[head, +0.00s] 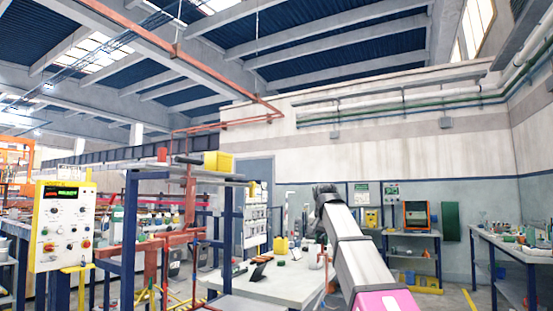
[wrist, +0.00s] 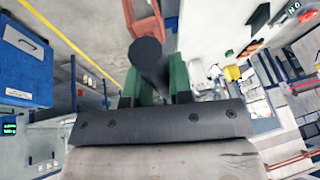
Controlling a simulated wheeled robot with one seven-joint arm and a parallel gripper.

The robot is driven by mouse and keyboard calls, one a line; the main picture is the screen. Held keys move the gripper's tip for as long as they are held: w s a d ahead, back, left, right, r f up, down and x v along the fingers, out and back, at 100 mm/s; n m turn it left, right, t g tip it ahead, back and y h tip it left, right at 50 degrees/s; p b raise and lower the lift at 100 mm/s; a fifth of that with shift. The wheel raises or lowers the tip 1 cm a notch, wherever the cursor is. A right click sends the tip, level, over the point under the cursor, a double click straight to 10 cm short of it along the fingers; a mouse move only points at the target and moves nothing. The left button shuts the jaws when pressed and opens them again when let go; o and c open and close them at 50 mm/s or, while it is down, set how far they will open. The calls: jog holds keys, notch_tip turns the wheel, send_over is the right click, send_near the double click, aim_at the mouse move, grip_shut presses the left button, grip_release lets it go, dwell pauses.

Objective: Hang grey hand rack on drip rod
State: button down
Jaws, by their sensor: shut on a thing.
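My gripper (wrist: 155,82) shows in the wrist view, its green fingers shut on a dark grey round bar (wrist: 147,55). The bar seems to be the grip of the grey hand rack; it points away from the wrist camera, and the rest of the rack is not visible. In the head view my arm reaches up and forward from the lower right, and my gripper and its load cannot be made out there. I cannot tell the drip rod for sure in either view.
A pale worktable (head: 262,283) with small items stands ahead, left of my arm. A blue frame (head: 131,230) with a yellow bin (head: 218,162) on top and a yellow-edged control panel (head: 62,228) stand at left. A blue cabinet (wrist: 28,62) shows at left in the wrist view.

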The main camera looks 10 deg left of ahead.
jog(key=s+a+r, duration=0.1)
jog(key=a+r, duration=0.4)
jog(key=r, duration=0.5)
jog(key=s+a+r+m, duration=0.1)
jog(key=a+r, duration=0.5)
jog(key=r, duration=0.4)
jog(key=s+a+r, duration=0.1)
jog(key=a+r, duration=0.4)
jog(key=r, duration=0.5)
jog(key=shift+h, duration=0.3)
jog(key=shift+w+a+f, duration=0.1)
jog(key=shift+w+a, duration=0.95)
jog(key=shift+a, duration=1.55)
jog(key=shift+w+a, duration=1.1)
jog(key=shift+a, duration=1.5)
jog(key=shift+w+a+f, duration=0.1)
jog(key=shift+w+a, duration=0.95)
jog(key=shift+a, duration=1.55)
jog(key=shift+f, duration=1.7)
jog(key=shift+a, duration=0.1)
